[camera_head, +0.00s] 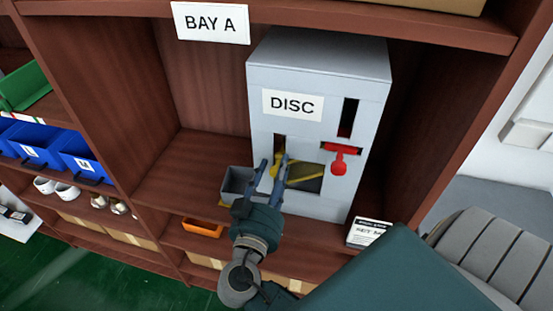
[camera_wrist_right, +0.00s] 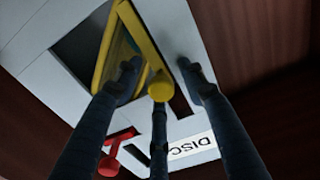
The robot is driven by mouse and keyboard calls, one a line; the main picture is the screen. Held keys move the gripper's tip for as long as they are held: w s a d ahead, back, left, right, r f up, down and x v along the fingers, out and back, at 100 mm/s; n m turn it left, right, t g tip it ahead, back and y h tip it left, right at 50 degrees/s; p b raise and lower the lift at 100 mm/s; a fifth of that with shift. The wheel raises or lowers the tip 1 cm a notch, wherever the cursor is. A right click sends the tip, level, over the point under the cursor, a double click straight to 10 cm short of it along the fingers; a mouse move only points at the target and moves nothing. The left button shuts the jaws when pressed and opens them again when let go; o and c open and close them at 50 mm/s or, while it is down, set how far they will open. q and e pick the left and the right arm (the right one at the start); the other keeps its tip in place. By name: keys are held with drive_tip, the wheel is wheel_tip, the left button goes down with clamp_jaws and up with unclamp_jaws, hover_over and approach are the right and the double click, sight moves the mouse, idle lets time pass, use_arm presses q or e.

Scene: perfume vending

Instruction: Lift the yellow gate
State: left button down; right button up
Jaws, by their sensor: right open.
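The grey dispenser (camera_head: 320,75) marked DISC stands on the shelf in Bay A. The yellow gate (camera_head: 308,172) shows at the opening low on its front, partly hidden by my right gripper. In the right wrist view the gate (camera_wrist_right: 143,38) is a yellow bar frame beside a dark opening, with a round yellow knob (camera_wrist_right: 160,86). My right gripper (camera_head: 274,164) is open at the gate. In the wrist view its fingers (camera_wrist_right: 158,78) lie on either side of the knob; I cannot tell whether they touch it. My left gripper is not in view.
A red lever (camera_head: 340,160) sticks out right of the opening. A small grey bin (camera_head: 236,182) stands left of the gripper. An orange bin (camera_head: 203,228) is on the shelf below. A printed card (camera_head: 368,232) stands at the right. Shelf sides enclose the bay.

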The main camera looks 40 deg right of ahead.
drive_tip(key=shift+s+a+r, duration=0.1)
drive_tip(key=shift+s+a, duration=0.05)
drive_tip(key=shift+c, duration=1.2)
clamp_jaws()
wheel_tip(320, 180, up, 7)
drive_tip(key=shift+f+p, duration=0.1)
drive_tip(key=shift+p, duration=0.2)
drive_tip(key=shift+o, duration=1.2)
unclamp_jaws()
drive_tip(key=shift+f, duration=0.1)
